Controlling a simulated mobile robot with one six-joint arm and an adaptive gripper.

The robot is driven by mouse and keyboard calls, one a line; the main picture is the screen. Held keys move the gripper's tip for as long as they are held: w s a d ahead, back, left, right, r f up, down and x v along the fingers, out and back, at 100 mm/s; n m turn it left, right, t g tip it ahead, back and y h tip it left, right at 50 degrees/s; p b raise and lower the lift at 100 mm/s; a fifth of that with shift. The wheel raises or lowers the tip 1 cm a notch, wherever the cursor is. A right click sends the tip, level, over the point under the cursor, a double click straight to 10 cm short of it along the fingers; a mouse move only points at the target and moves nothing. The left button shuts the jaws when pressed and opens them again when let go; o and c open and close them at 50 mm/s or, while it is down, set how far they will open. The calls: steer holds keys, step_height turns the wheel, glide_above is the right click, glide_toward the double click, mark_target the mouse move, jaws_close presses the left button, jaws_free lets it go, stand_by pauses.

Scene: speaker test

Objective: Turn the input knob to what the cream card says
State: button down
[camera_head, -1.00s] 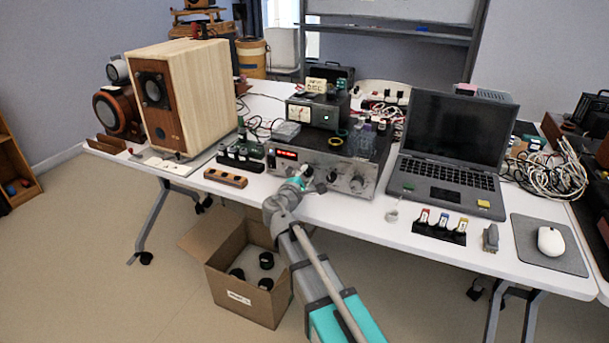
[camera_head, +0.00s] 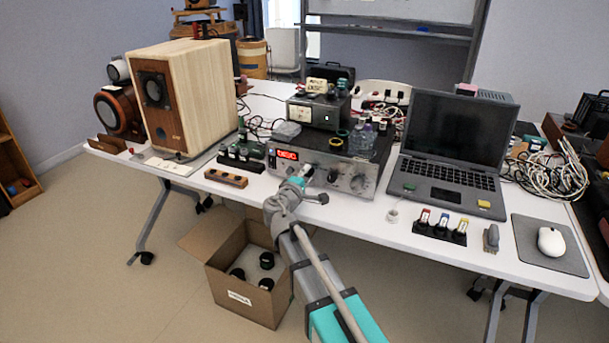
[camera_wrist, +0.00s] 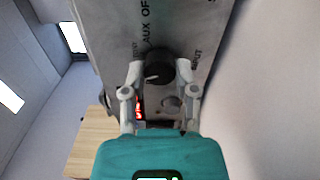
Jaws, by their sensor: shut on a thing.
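The silver amplifier (camera_head: 316,165) stands on the table with its panel facing me. In the wrist view the black input knob (camera_wrist: 159,66) sits on that panel (camera_wrist: 112,22), with AUX and INPUT lettering near it. A pale mark on the knob points to the lower left. My gripper (camera_wrist: 159,74) is shut on the knob, one finger on each side; in the head view my gripper (camera_head: 304,173) reaches the panel and hides the knob. The cream card (camera_head: 317,84) stands upright above the black meter box; its small lettering seems to read INPUT DISC.
A red display (camera_head: 287,155) is lit on the panel. A small silver button (camera_wrist: 171,104) is just below the knob. Clear bottles (camera_head: 362,142) stand on the amplifier's right. A laptop (camera_head: 447,150) is right of it, and a wooden speaker (camera_head: 195,95) left.

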steer(key=shift+c, duration=1.9)
jaws_free()
steer(key=shift+s, duration=0.1)
steer(key=v, duration=1.1)
steer(key=shift+s+a, duration=0.15)
steer(key=shift+s, duration=0.25)
